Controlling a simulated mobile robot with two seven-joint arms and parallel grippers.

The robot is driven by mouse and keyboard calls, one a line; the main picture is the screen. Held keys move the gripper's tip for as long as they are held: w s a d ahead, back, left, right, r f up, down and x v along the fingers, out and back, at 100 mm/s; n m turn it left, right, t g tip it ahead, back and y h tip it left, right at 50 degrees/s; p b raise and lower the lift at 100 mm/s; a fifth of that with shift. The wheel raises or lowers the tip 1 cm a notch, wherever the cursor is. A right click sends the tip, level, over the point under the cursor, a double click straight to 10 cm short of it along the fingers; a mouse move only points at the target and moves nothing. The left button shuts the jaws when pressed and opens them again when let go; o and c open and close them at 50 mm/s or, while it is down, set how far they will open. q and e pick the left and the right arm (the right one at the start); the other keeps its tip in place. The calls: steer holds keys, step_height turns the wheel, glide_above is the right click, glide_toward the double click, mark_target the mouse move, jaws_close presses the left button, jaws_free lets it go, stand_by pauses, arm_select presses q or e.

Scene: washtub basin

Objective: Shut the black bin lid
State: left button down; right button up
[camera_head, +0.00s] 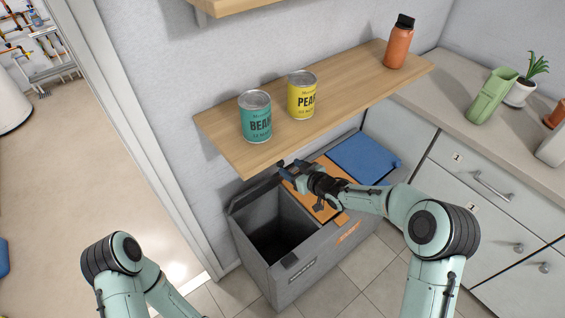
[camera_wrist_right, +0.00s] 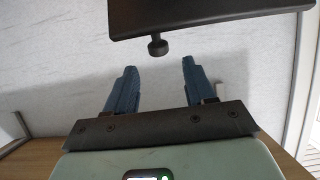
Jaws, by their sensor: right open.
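The grey bin (camera_head: 290,285) stands on the floor against the wall, and its left compartment (camera_head: 272,235) is open and dark inside. The black lid (camera_head: 254,192) shows as a narrow dark strip at the back of that opening, raised, partly hidden by the shelf. In the right wrist view the black lid (camera_wrist_right: 215,18) spans the top, with a round knob (camera_wrist_right: 157,46) below its edge. My right gripper (camera_head: 288,171) is under the shelf front, near the lid; in the wrist view its open fingers (camera_wrist_right: 158,72) point toward the knob, with nothing between them. My left gripper is out of view.
A wooden shelf (camera_head: 340,100) overhangs the bin, carrying a green can (camera_head: 256,120), a yellow can (camera_head: 302,97) and an orange bottle (camera_head: 398,45). The orange lid (camera_head: 325,208) and blue lid (camera_head: 362,158) are closed. A drawer counter (camera_head: 440,115) stands right.

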mark_target(282, 163)
steer(key=p+x, duration=0.1)
steer(key=x, duration=0.5)
steer(key=shift+d, duration=0.1)
steer(key=shift+c, duration=0.3)
jaws_close()
